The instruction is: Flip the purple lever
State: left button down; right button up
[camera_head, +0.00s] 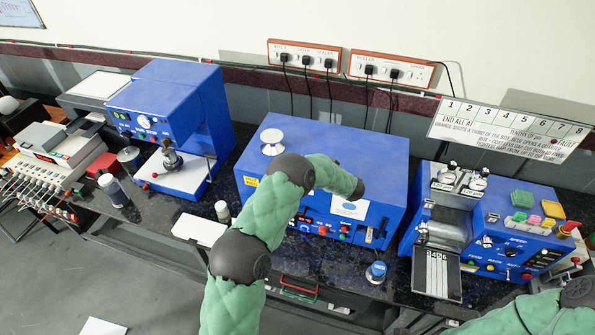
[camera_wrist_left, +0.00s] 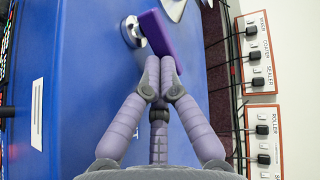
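The purple lever (camera_wrist_left: 156,33) shows in the left wrist view. It is a flat purple bar on a round silver base (camera_wrist_left: 130,32) on top of the blue box (camera_wrist_left: 90,90). My left gripper (camera_wrist_left: 160,66) has its fingers together and empty. Its tips are right at the lever's near end; I cannot tell whether they touch it. In the head view the middle blue box (camera_head: 385,155) is partly covered by my left arm. The lever and my left gripper are hidden there. My right arm shows at the bottom right, its gripper out of view.
A silver disc-topped piece (camera_head: 272,141) stands on the box's left part. Power strips (camera_head: 303,55) with plugs and hanging cables run along the wall behind. Other blue machines stand left (camera_head: 185,100) and right (camera_head: 490,225). A blue-topped round item (camera_head: 377,271) stands in front.

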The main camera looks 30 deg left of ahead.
pick_arm(q)
jog(key=shift+w+a+n+g+y, duration=0.1)
jog(key=shift+w+n+g+y, duration=0.2)
jog(key=shift+n+g, duration=0.35)
jog(key=shift+w+a+p, duration=0.45)
jog(key=shift+w+a, duration=0.1)
jog(key=shift+w, duration=0.2)
jog(key=shift+s, duration=0.15)
jog(key=shift+s+a+p, duration=0.5)
jog(key=shift+p, duration=0.15)
